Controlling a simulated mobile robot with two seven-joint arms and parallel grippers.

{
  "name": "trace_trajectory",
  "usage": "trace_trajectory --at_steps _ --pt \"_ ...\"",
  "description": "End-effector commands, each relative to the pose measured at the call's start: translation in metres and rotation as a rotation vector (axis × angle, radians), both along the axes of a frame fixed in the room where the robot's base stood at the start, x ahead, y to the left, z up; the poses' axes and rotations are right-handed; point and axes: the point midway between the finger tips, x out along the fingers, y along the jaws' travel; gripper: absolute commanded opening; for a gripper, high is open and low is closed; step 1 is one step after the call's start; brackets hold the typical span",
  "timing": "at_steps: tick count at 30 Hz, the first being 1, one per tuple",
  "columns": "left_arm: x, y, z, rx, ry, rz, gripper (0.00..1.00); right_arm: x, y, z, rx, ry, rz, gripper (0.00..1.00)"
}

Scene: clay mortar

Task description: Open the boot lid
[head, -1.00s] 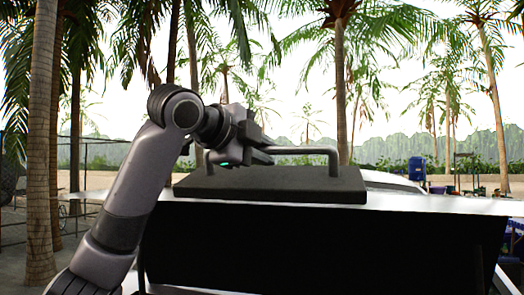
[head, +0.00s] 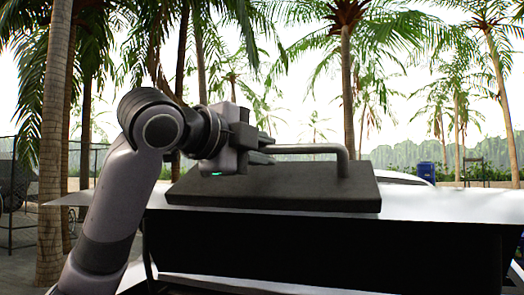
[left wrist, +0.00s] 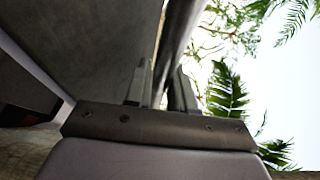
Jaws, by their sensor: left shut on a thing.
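The boot lid (head: 430,205) is a white panel across the middle of the head view, with a broad black area below its near edge. A dark slab (head: 275,190) lies on top of it and carries a grey bar handle (head: 312,149). My left gripper (head: 264,150) is shut on the left part of this handle, above the slab. In the left wrist view the two fingers (left wrist: 160,88) are on either side of the bar (left wrist: 176,45), with the slab's grey face (left wrist: 95,45) at left. The handle's left end is hidden by the gripper. My right gripper is not in view.
Palm trunks (head: 347,95) stand behind the lid. A blue bin (head: 427,173) stands at the far right and a dark chair (head: 20,195) at the far left. A white strip (head: 330,288) runs below the black area. The air above the lid is clear.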

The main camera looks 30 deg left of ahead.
Motion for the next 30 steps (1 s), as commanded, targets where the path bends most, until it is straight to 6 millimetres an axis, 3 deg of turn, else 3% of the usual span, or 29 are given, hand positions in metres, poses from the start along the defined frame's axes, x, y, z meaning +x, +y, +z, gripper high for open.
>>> trace_trajectory --at_steps 5,6,7,20,30 --pt "0.000 0.000 0.000 0.001 0.001 -0.001 0.00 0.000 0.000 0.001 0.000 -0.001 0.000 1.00" --pt "0.000 0.000 0.000 0.001 0.001 -0.001 0.36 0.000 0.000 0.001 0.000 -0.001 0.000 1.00" --pt "0.000 0.000 0.000 0.001 0.001 -0.001 0.44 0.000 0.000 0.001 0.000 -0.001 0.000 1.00" --pt "-0.004 0.000 0.000 0.002 0.002 -0.001 0.44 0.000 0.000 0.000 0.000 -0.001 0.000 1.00" --pt "-0.055 0.008 0.007 0.000 -0.006 0.001 0.44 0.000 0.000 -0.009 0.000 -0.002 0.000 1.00"
